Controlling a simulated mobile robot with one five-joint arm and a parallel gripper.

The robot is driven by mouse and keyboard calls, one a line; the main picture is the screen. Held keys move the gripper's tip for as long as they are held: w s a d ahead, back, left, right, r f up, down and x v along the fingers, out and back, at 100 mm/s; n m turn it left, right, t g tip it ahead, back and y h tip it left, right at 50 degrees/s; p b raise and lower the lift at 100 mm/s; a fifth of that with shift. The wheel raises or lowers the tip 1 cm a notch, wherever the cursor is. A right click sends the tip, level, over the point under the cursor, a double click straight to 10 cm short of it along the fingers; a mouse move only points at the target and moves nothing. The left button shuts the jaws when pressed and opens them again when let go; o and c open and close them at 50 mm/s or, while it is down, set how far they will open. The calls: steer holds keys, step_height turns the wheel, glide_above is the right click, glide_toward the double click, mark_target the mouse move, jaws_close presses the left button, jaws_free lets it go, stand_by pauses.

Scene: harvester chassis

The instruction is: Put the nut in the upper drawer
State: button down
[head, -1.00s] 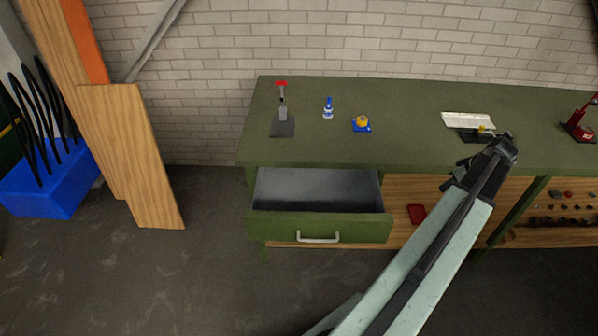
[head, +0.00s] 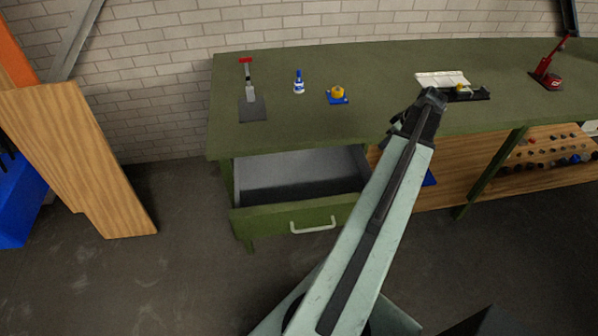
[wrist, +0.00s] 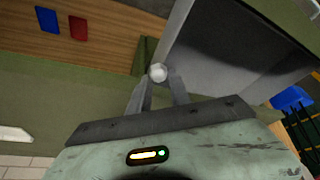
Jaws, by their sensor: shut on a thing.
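The nut (wrist: 157,72), a small pale rounded piece, is between the fingertips of my gripper (wrist: 158,80) in the wrist view. My gripper is shut on it. In the head view my gripper (head: 398,125) is near the bench's front edge, to the right of the drawer, and the nut cannot be made out there. The upper drawer (head: 312,218), green with a pale handle and grey inside, is pulled open and looks empty where visible. My arm covers its right end. In the wrist view the drawer (wrist: 215,40) lies to the upper right of the nut.
The green bench (head: 285,130) carries a red-handled tool (head: 248,95), a blue-and-white bottle (head: 299,83), a blue-and-yellow item (head: 337,95), a black tray (head: 470,95) and a red tool (head: 548,75). A wooden board (head: 80,160) leans at left. Floor before the drawer is clear.

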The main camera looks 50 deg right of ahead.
steer(key=w+a+f+n+y+b, duration=0.2)
steer(key=w+a+f+n+b, duration=0.25)
steer(key=a+f+b, duration=0.55)
steer(key=b, duration=0.7)
glide_toward(342, 192)
steer(key=x, duration=0.6)
steer(key=shift+f, duration=0.2)
steer(key=shift+r, duration=0.25)
steer(key=shift+f, duration=0.2)
steer(key=c, duration=1.2)
jaws_free()
steer(key=shift+r, duration=0.1)
